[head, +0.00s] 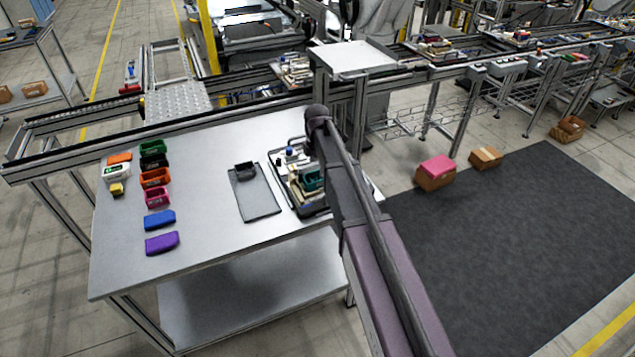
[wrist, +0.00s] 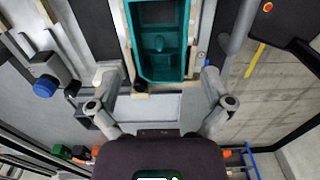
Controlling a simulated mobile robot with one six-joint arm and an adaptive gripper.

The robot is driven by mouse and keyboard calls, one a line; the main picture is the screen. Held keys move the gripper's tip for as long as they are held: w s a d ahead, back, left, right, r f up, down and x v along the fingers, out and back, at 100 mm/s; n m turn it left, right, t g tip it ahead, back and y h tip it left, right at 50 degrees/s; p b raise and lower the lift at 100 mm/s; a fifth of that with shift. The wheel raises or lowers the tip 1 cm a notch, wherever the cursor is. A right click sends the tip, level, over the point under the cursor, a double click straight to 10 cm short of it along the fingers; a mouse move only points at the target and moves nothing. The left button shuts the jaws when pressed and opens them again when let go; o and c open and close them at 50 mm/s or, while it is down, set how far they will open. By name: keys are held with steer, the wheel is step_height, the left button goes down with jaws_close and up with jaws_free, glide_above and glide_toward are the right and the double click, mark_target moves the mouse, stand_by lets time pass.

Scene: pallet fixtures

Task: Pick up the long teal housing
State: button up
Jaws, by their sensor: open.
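The long teal housing (wrist: 158,42) fills the top middle of the wrist view, its open hollow facing the camera and its far end cut off by the frame. It sits between pale blocks of a pallet fixture. My gripper (wrist: 158,84) is open and empty, its two fingers spread wider than the housing, near its closer end. I cannot tell how far above it the fingers are. In the head view the teal housing (head: 313,180) shows in the fixture tray (head: 310,211) at the table's right end, partly hidden by my arm. The gripper is not clear there.
A grey plate (head: 262,203) with a small dark bin (head: 244,170) lies left of the tray. Several coloured parts, including a blue one (head: 160,220) and a purple one (head: 162,243), stand at the table's left. A blue knob (wrist: 44,87) is beside the housing. The table's middle is clear.

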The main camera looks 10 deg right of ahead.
mark_target(318, 177)
steer(key=shift+f, duration=0.15)
steer(key=shift+d+f+b, duration=0.1)
steer(key=shift+f+b, duration=2.4)
steer(key=shift+b, duration=0.1)
steer(key=c, duration=1.1)
